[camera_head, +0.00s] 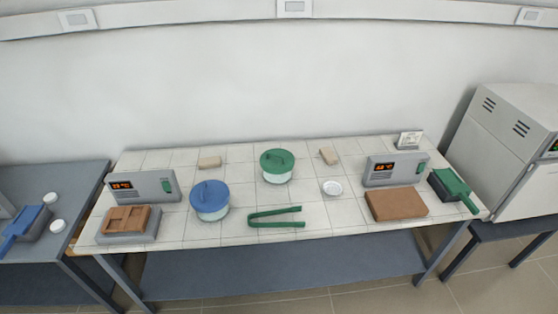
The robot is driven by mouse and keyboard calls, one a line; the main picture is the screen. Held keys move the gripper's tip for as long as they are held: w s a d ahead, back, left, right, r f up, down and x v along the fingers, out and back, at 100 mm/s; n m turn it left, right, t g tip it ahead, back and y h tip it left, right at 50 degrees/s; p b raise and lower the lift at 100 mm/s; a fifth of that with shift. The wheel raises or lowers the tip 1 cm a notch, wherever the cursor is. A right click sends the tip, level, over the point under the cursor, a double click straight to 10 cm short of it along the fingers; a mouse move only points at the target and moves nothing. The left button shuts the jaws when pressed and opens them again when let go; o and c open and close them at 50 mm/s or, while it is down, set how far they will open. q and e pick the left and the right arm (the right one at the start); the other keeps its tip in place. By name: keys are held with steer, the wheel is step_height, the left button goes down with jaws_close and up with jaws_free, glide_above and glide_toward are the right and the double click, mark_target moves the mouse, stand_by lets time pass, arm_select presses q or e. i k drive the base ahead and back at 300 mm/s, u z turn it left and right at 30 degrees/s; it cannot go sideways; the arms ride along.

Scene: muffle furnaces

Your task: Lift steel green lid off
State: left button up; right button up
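A green lid (277,160) with a handle on top sits on a pale round pot (277,179) at the middle of the white tiled table. A similar pot with a blue lid (209,195) stands to its left and nearer the front. Green tongs (276,217) lie on the table in front of the green-lidded pot, with their open end to the right. Neither of my grippers shows in the head view.
A small white dish (331,188) and a tan block (328,156) lie right of the green-lidded pot. Another tan block (210,163) lies to its left. Control boxes stand at left (144,187) and right (396,170). A brown slab (396,204) lies at front right.

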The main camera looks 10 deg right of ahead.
mark_target(274, 162)
steer(key=u, duration=0.4)
steer(key=i, duration=1.05)
steer(key=u, duration=0.05)
